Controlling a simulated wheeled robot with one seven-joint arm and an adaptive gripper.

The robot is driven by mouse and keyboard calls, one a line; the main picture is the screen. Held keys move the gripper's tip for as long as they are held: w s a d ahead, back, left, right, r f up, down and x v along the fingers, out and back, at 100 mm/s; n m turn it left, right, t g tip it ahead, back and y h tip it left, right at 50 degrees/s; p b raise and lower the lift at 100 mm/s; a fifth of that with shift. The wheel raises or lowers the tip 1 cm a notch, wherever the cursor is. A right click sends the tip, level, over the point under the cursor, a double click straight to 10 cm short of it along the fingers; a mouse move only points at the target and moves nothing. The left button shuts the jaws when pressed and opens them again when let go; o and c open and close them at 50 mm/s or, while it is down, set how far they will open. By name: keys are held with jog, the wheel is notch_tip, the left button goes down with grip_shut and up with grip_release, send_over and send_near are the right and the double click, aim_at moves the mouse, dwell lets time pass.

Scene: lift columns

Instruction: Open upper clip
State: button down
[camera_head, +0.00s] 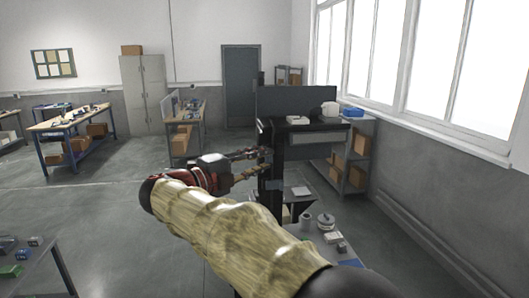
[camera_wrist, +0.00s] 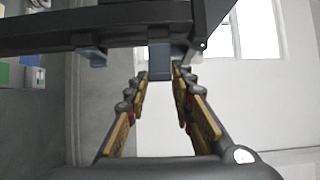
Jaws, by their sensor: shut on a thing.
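The black lift column (camera_head: 276,165) stands at the centre of the head view, with my gripper (camera_head: 266,163) at its left side. In the wrist view the fingers of my gripper (camera_wrist: 161,78) reach to a small blue-grey clip (camera_wrist: 159,60) on the underside of a dark beam and are shut on it. Which of the clips this is cannot be told for sure. A second blue-grey block (camera_wrist: 91,55) sits on the beam to the left, apart from the fingers. In the head view the fingertips hide the held clip.
A lower shelf (camera_head: 297,191) and a small table (camera_head: 330,259) with a mug and other items stand beside the column. A white box (camera_head: 298,120) lies on top. Workbenches (camera_head: 70,122) stand far left. The floor (camera_head: 100,215) to the left is mostly clear.

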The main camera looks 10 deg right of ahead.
jog(key=shift+w+a+m+g+h+p, duration=0.15)
jog(key=shift+a+m+g+h+p, duration=0.2)
jog(key=shift+g, duration=0.25)
jog(key=c, duration=1.5)
grip_release()
jog(key=shift+d, duration=0.1)
jog(key=shift+c, duration=0.2)
jog(key=v, duration=1.2)
jog(key=shift+w+f, duration=0.1)
jog(key=shift+w, duration=0.05)
